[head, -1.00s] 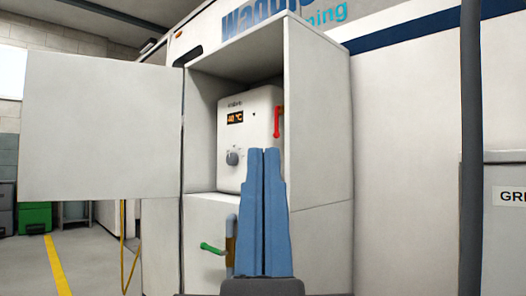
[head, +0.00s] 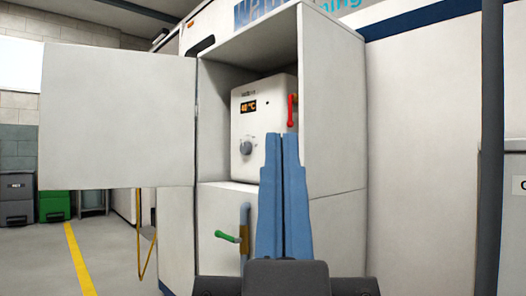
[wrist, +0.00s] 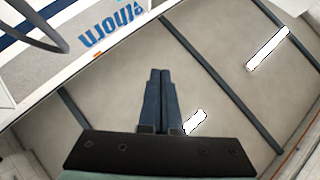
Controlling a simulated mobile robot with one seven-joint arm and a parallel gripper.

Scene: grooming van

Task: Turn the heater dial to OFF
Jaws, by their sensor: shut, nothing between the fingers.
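The heater (head: 262,105) is a white box inside an open cabinet. It has an orange display (head: 248,107) that seems to read 40 °C. The grey heater dial (head: 246,147) sits low on its front; its setting is too small to read. My gripper (head: 282,136) has blue fingers, pointing up and shut with nothing between them. In the head view it stands in front of the heater's lower right, to the right of the dial and apart from it. In the wrist view my gripper (wrist: 160,72) points at the ceiling, and the dial is not seen there.
The cabinet door (head: 118,115) stands open to the left. A red lever (head: 292,110) is on the heater's right side. A green-handled valve (head: 228,237) is below. A dark pole (head: 488,150) stands at the right. Floor is free at the left.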

